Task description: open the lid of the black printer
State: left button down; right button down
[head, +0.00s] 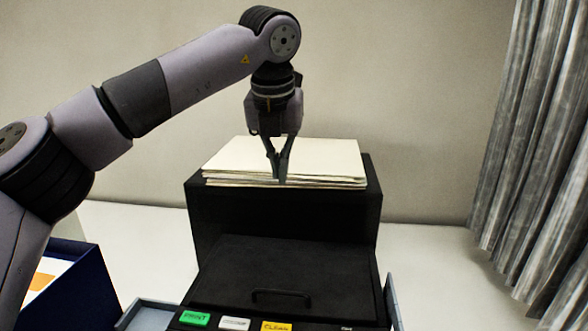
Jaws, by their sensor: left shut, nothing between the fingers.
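The black printer (284,226) stands in the middle of the head view, with a tall rear block and a lower front part. The lid (295,266) is the dark panel on the front part and looks closed. It has a small dark handle (281,297) near its front edge. My left gripper (280,178) points down, shut and empty, over the paper stack on the rear block, behind and above the lid. I cannot tell whether its tips touch the paper or the block's edge. My right gripper is not in view.
A stack of pale paper (318,155) lies on the rear block. Green, white and yellow labelled buttons (195,319) line the printer's front. A dark blue box (66,283) stands at the left. A grey curtain (530,150) hangs at the right. White surface (430,260) lies bare right of the printer.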

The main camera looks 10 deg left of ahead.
aim_at(327, 287)
jog(key=k+l, duration=0.1)
jog(key=k, duration=0.4)
jog(key=k+l, duration=0.1)
jog(key=k, duration=0.4)
jog(key=k+l, duration=0.15)
jog(key=k, duration=0.35)
